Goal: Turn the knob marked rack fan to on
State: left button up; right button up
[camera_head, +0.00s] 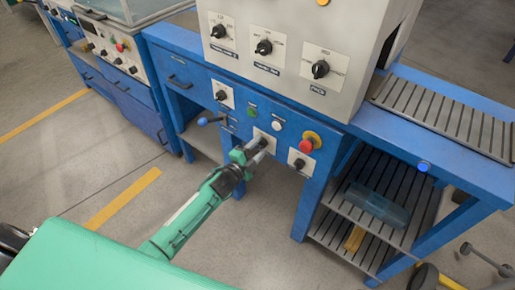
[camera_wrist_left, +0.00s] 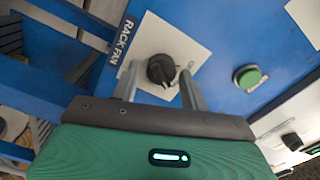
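The rack fan knob (camera_wrist_left: 161,70) is black and round with a grip bar, on a white plate (camera_wrist_left: 185,45) labelled RACK FAN on the blue panel. My left gripper (camera_wrist_left: 158,77) is open, with one finger on each side of the knob and a visible gap to each. In the head view my left gripper (camera_head: 259,146) reaches up to the plate (camera_head: 268,138) on the blue machine front and partly hides the knob. I cannot tell whether the fingertips touch the plate. My right gripper is not in view.
A green button (camera_wrist_left: 249,77) is beside the plate. In the head view a red button (camera_head: 305,146), another black knob (camera_head: 299,163) and a white button (camera_head: 277,126) are close by. Floor in front is clear.

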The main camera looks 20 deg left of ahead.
pick_arm(q)
jog(key=shift+o, duration=0.4)
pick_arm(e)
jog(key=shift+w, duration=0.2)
pick_arm(q)
jog(key=v, duration=1.4)
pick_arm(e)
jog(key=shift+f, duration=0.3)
pick_arm(q)
jog(key=shift+w, duration=0.1)
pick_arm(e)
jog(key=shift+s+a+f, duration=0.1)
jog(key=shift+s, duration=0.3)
